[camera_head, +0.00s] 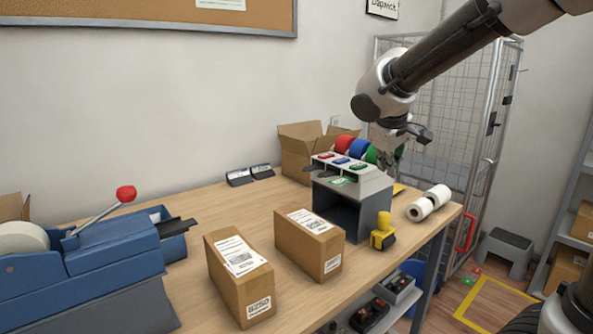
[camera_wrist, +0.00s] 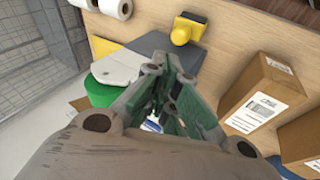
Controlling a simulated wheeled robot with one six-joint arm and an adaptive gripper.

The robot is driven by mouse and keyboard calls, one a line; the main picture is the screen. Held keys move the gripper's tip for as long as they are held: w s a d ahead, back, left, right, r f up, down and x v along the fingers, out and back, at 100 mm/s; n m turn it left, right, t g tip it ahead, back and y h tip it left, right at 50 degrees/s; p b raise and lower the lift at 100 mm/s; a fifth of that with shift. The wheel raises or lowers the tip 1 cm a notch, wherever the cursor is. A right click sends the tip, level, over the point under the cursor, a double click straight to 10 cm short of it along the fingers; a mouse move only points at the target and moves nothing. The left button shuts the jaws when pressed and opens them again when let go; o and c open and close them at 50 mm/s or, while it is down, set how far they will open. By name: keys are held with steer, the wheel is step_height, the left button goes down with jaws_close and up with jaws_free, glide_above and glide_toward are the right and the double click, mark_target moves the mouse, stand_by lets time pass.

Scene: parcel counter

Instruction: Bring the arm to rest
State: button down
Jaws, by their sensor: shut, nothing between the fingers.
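My gripper (camera_head: 388,163) hangs at the end of my raised arm, in the head view above the right part of the counter. It points down over the right end of a grey dispenser (camera_head: 368,187) with red, blue and green rolls. In the wrist view my gripper (camera_wrist: 172,110) shows its fingers together, with nothing between them. The dispenser also shows behind the fingers in the wrist view, with its green roll (camera_wrist: 104,92) to the left. I cannot tell the exact gap between fingertips and dispenser.
Two labelled boxes (camera_head: 239,277) (camera_head: 309,244), a yellow-handled stamp (camera_head: 383,232) and white paper rolls (camera_head: 429,203) stand on the counter (camera_head: 196,204). A blue machine with a red-knobbed lever (camera_head: 90,255) is at left. A wire cage (camera_head: 450,110) stands behind, right.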

steer(key=s+d+f+m+y, duration=0.1)
steer(key=s+d+m, duration=0.2)
steer(key=s, duration=0.9)
steer(key=s+d+f+m+g+y, duration=0.1)
steer(key=s+d+m, duration=0.2)
steer(key=s+d, duration=0.4)
steer(key=shift+s+y, duration=0.4)
steer(key=shift+s, duration=2.55)
